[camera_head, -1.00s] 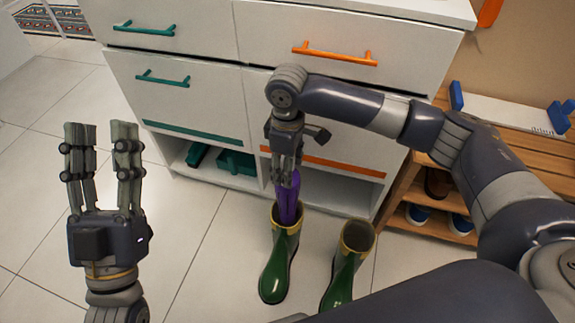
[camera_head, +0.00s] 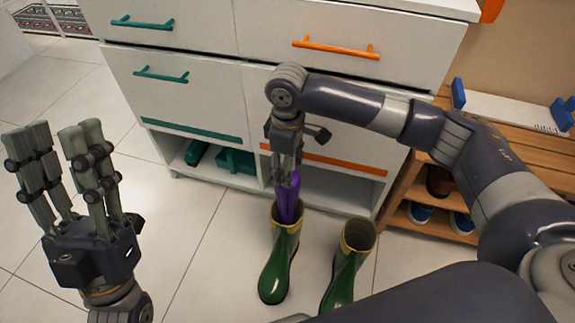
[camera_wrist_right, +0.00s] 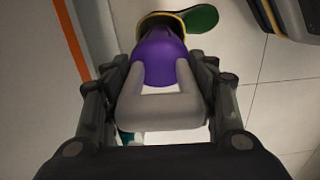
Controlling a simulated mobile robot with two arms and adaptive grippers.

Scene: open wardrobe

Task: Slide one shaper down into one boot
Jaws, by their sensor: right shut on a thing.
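Two green boots with yellow rims stand upright on the floor, the left boot (camera_head: 278,265) and the right boot (camera_head: 345,275). My right gripper (camera_head: 286,178) is above the left boot, shut on a purple shaper (camera_head: 289,205). The shaper's lower end is inside the left boot's opening, hidden by the shaft; its upper part stands out above the rim. In the right wrist view the purple shaper (camera_wrist_right: 160,58) and its grey looped handle (camera_wrist_right: 163,112) lie between my fingers, with the boot rim beyond. My left gripper (camera_head: 54,135) is open and empty, out to the left.
A white drawer unit (camera_head: 185,105) with green and orange handles stands just behind the boots, with open compartments at the bottom. A wooden shoe rack (camera_head: 420,220) holding shoes is at the right. The tiled floor at the left (camera_head: 180,250) is clear.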

